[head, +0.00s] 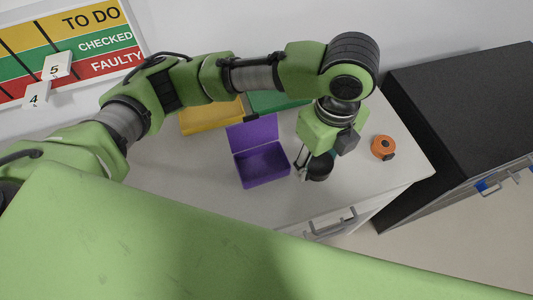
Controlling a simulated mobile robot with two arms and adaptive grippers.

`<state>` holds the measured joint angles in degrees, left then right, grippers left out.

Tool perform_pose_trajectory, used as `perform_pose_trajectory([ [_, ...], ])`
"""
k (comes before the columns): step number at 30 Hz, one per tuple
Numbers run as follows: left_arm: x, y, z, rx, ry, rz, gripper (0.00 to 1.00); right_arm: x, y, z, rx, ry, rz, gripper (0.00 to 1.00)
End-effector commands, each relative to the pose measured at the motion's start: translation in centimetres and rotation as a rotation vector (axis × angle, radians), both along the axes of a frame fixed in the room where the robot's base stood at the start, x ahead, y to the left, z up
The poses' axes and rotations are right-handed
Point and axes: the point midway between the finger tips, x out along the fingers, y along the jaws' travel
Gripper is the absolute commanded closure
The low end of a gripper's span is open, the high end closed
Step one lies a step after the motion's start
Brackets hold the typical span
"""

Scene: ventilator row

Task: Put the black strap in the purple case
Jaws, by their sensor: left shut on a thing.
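The purple case (241,174) stands open on the white table, its lid raised at the back and its inside empty. My left arm reaches in from the left, and my left gripper (312,172) points down just to the right of the case. It is shut on a dark round thing, which looks like the black strap (321,171). The fingers partly hide the strap, and I cannot tell whether it touches the table. My right gripper is not in view.
A yellow case (212,119) and a green case (272,103) lie behind the purple one, partly hidden by my arm. An orange round object (382,148) sits to the right. A black-topped cabinet (460,105) stands beyond the table's right edge. The table's left part is clear.

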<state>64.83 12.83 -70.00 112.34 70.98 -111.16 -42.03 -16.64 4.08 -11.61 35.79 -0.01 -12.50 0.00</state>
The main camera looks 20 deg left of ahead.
Motion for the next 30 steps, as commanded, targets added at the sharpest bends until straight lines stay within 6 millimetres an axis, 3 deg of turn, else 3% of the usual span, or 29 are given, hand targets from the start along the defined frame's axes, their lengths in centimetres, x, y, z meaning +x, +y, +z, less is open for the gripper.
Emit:
perform_pose_trajectory([
  [4,-0.1,-0.8,0.7,-0.001,0.000,-0.141,0.76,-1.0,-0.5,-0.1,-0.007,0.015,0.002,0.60],
  [7,0.0,-0.1,0.5,0.001,0.002,-0.172,0.76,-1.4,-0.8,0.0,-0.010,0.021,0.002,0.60],
  [18,1.5,8.5,-3.2,0.004,0.005,-0.168,0.76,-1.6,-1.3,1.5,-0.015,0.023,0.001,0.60],
  [24,1.9,11.1,-6.8,0.001,0.005,-0.172,0.76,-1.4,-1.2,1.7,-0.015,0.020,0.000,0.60],
  [30,2.2,12.1,-8.3,-0.002,0.002,-0.173,0.76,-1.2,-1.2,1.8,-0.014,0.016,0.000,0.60],
])
